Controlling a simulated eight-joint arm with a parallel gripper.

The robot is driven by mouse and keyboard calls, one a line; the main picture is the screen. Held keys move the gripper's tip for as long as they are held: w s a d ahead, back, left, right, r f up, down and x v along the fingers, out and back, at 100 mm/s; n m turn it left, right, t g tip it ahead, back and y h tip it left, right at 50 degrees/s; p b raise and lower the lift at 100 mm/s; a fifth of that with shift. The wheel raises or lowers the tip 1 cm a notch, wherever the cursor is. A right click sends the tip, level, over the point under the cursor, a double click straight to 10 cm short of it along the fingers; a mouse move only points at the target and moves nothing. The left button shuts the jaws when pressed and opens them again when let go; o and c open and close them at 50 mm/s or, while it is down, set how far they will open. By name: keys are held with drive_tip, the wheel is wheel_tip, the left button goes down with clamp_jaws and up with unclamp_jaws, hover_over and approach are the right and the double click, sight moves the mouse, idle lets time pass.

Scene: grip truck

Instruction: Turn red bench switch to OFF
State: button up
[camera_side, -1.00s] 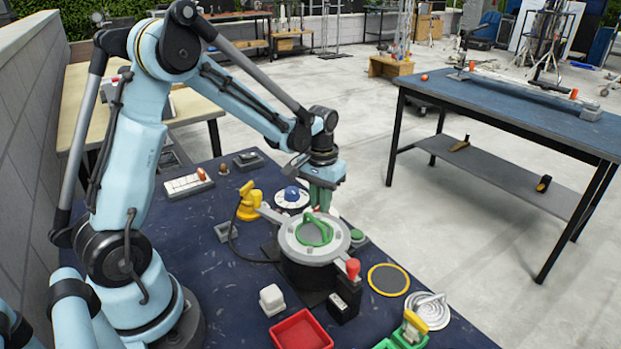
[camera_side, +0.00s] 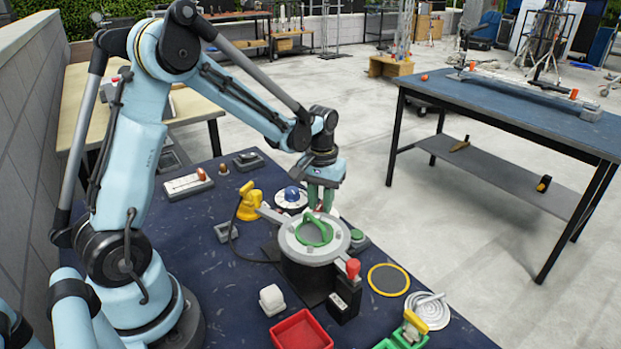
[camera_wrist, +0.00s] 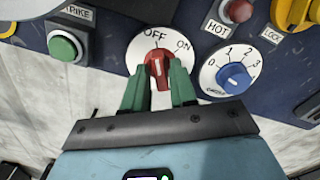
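The red bench switch (camera_wrist: 158,66) is a red knob with a white line on a white round dial (camera_wrist: 137,50) marked OFF and ON. Its white line points up, close to the OFF mark and left of ON in the wrist view. My gripper (camera_wrist: 160,70) has one green finger on each side of the knob, and the fingers look closed against it. In the side view my gripper (camera_side: 321,192) points down behind the round grey pot-like device (camera_side: 318,243), which hides the switch there.
A blue numbered dial (camera_wrist: 233,77) and a red HOT button (camera_wrist: 238,11) are right of the switch. A green STRIKE button (camera_wrist: 64,46) is left. A yellow device (camera_side: 250,203) stands left of the pot; a red tray (camera_side: 301,332) lies at the front.

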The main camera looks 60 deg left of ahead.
sight(321, 205)
drive_tip(key=shift+o, duration=1)
drive_tip(key=shift+r, duration=0.1)
wheel_tip(321, 205, up, 12)
wheel_tip(321, 205, down, 12)
drive_tip(key=shift+f, duration=0.15)
idle(0.6)
idle(0.3)
